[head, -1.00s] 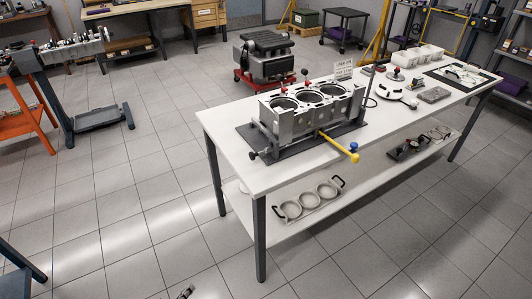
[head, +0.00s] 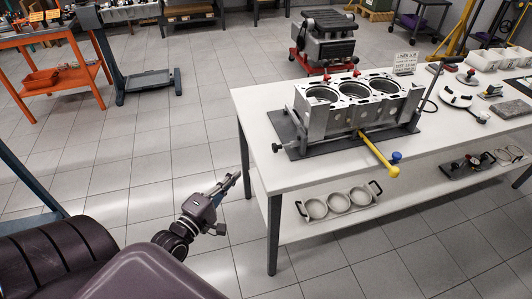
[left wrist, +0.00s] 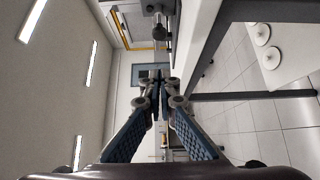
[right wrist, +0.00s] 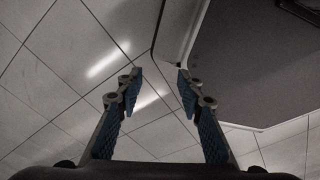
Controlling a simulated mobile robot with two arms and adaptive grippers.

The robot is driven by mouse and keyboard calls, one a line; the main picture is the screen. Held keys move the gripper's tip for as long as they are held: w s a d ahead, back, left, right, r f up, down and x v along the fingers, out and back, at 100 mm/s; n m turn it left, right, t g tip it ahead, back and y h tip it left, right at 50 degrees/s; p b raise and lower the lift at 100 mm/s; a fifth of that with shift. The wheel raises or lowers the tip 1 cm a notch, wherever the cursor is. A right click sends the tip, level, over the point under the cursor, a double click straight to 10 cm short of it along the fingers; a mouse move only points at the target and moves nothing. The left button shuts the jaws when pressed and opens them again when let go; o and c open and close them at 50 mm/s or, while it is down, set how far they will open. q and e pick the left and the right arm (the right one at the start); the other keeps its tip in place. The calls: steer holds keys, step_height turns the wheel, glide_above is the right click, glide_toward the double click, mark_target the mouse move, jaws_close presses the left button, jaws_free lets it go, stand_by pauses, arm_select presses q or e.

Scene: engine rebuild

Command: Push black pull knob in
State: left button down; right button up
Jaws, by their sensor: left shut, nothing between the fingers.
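The black pull knob (head: 277,147) sticks out at the left end of the fixture under the grey engine block (head: 355,105), near the left edge of the white workbench. In the left wrist view a dark knob (left wrist: 158,32) shows at the top, beyond the fingers. My left gripper (head: 232,181) is shut and empty, in front of the bench's left end. It is below and left of the knob, apart from it. My right gripper (right wrist: 158,75) is open and empty in its wrist view, over the floor. It is not visible in the head view.
The white workbench (head: 265,107) has a lower shelf holding rings (head: 338,203). An orange cart (head: 85,75) stands far left.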

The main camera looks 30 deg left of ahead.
arm_select(q)
steer(key=w, duration=0.1)
steer(key=p, duration=0.2)
glide_toward(277, 147)
steer(key=w+a, duration=0.1)
steer(key=w, duration=0.1)
steer(key=w+a, duration=0.1)
steer(key=w, duration=0.1)
steer(key=w+a+f, duration=0.1)
steer(key=shift+w+a, duration=0.3)
steer(key=shift+w, duration=0.1)
steer(key=shift+w+d+f, duration=0.15)
steer(key=shift+w+d, duration=0.25)
steer(key=shift+d, duration=0.1)
arm_select(e)
steer(key=shift+w+d+r, duration=0.25)
steer(key=shift+d+r, duration=0.05)
steer(key=shift+r, duration=0.25)
steer(key=shift+w+d+r, duration=0.25)
steer(key=shift+r, duration=0.3)
steer(key=shift+a, duration=0.15)
